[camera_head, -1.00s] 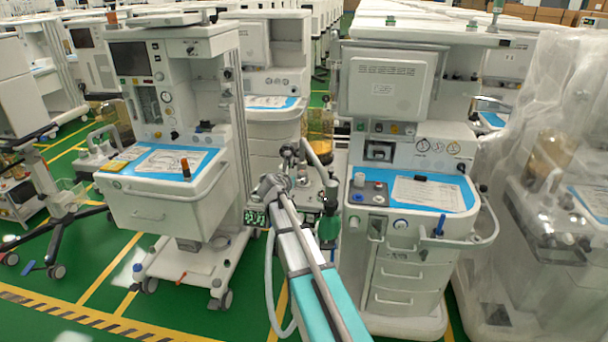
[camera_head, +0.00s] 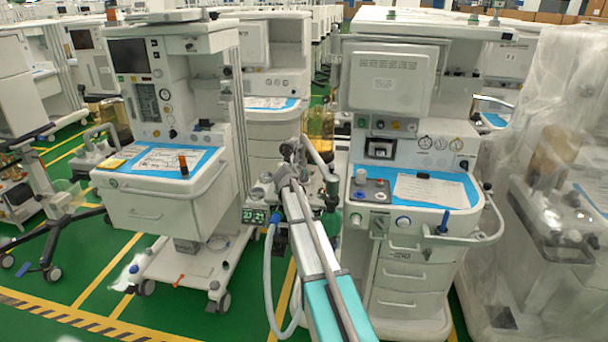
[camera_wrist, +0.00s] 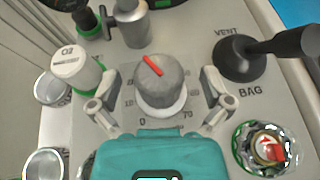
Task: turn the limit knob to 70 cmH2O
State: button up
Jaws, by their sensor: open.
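The limit knob (camera_wrist: 152,88) is a grey, round, ribbed knob with a red pointer line on top, in the middle of the wrist view. It stands on a light panel with a printed scale; 0 and 70 show below it, near my gripper's body. The red line slants toward the upper left, away from those two marks. My gripper (camera_wrist: 160,98) is open, with one grey finger on each side of the knob. Gaps show between the fingers and the knob, so it is not held. The knob cannot be made out in the head view.
A black VENT/BAG lever (camera_wrist: 240,58) stands right of the knob. A white O2 cap (camera_wrist: 77,70) with a green ring is at left, and a grey cylinder (camera_wrist: 132,25) behind. A round red-marked dial (camera_wrist: 268,148) is at lower right. A cart (camera_head: 405,250) stands right of my arm.

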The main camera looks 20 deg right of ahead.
jog(key=shift+w+d+f, duration=0.2)
jog(key=shift+w+d, duration=0.05)
jog(key=shift+w, duration=0.1)
jog(key=shift+c, duration=0.3)
jog(key=c, duration=1.1)
jog(key=shift+d, duration=0.2)
jog(key=shift+a, duration=0.1)
jog(key=shift+a+m+g, duration=0.1)
jog(key=shift+m+g, duration=0.3)
